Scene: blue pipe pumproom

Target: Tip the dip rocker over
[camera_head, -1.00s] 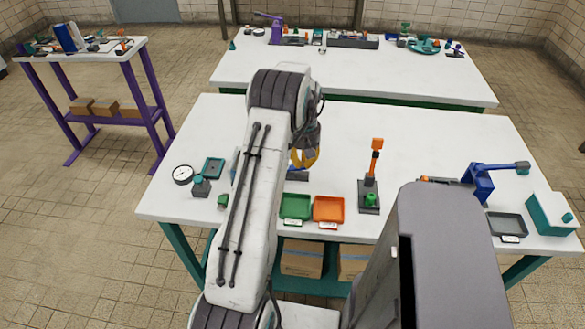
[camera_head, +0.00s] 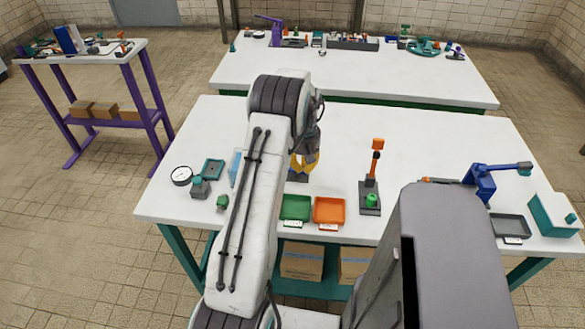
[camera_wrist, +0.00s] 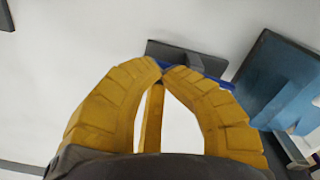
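What appears to be the dip rocker is a low dark base with a blue part (camera_head: 298,177), just under my gripper on the near white table. In the wrist view its dark base (camera_wrist: 185,55) lies beyond the fingertips, with a bit of blue showing at the tips. My gripper (camera_head: 304,166) has yellow fingers pointing down over it. In the wrist view the fingertips (camera_wrist: 162,66) come together, and a narrow yellow bar shows between the fingers. The fingers hide much of the rocker, so I cannot tell its tilt or whether they touch it.
Green tray (camera_head: 295,207) and orange tray (camera_head: 329,210) lie in front of the rocker. An orange-handled lever (camera_head: 375,160) stands to the right. A light blue panel (camera_head: 235,167) and a gauge (camera_head: 181,176) are left of my arm. The table behind the rocker is clear.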

